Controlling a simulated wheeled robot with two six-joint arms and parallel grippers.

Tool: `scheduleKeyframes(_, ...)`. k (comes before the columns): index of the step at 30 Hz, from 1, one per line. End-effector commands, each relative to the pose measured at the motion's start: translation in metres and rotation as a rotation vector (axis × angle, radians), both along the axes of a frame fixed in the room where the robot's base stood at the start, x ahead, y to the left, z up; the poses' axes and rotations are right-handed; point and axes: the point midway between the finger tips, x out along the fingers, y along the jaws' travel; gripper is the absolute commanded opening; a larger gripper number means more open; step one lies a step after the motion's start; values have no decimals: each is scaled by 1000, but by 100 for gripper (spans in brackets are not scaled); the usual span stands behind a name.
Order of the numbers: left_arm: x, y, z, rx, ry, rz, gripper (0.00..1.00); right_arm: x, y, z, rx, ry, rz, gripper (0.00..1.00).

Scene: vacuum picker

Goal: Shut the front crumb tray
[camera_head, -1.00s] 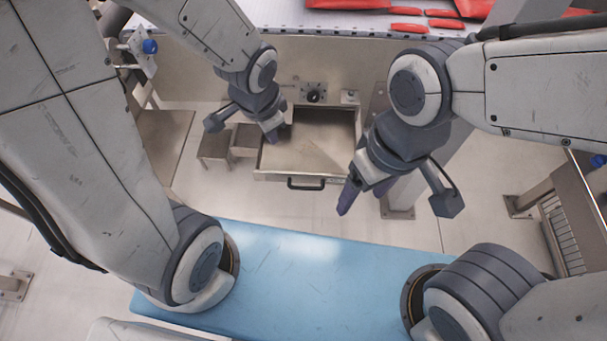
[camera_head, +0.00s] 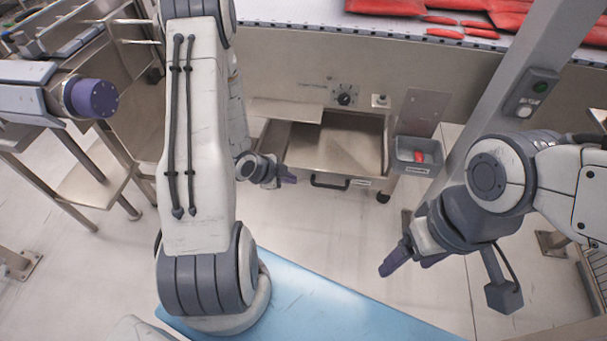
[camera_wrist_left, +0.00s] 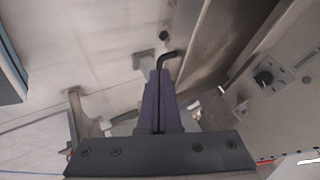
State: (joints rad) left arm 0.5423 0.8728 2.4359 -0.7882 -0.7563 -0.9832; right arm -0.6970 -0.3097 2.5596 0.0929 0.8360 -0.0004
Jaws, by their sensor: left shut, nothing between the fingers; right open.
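The front crumb tray (camera_head: 331,152) is a wide metal drawer, pulled out below the machine's front panel, with its inside visible from above. Its black bar handle (camera_head: 330,182) is on the front face. My left gripper (camera_head: 290,177) is shut and empty, just left of the handle in the head view. In the left wrist view its purple fingers (camera_wrist_left: 158,95) are together, with the black handle (camera_wrist_left: 168,58) just beyond the tips; I cannot tell whether they touch. My right gripper (camera_head: 408,264) is open and empty, in front and to the right of the tray.
A grey bin (camera_head: 418,154) with a red piece inside hangs right of the tray. A black knob (camera_head: 344,99) is on the panel (camera_head: 290,68) above. A metal post (camera_head: 500,110) stands at right. Red packs (camera_head: 465,15) lie on the belt above.

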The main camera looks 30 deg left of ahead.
Motion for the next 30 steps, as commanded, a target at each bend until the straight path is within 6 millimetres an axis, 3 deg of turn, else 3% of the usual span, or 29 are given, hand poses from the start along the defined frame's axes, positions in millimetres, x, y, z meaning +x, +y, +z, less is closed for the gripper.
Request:
scheduleKeyframes(1, 6, -5, -13, -1, 2, -7, 0, 0, 0, -4, 0, 0, 0, 74)
scheduleKeyframes(8, 33, -16, -51, -1, 3, -3, 0, 0, 0, -11, 0, 0, 0, 74)
scheduleKeyframes(12, 55, -7, -44, 2, -2, -1, 0, 0, 0, -5, 0, 0, 0, 74)
scheduleKeyframes(16, 65, -3, -45, 0, 0, 0, 0, 0, 0, -5, 0, 0, 0, 74)
scheduleKeyframes(30, 70, -3, -45, 0, 2, 1, 0, 0, 0, -4, 0, 0, 0, 74)
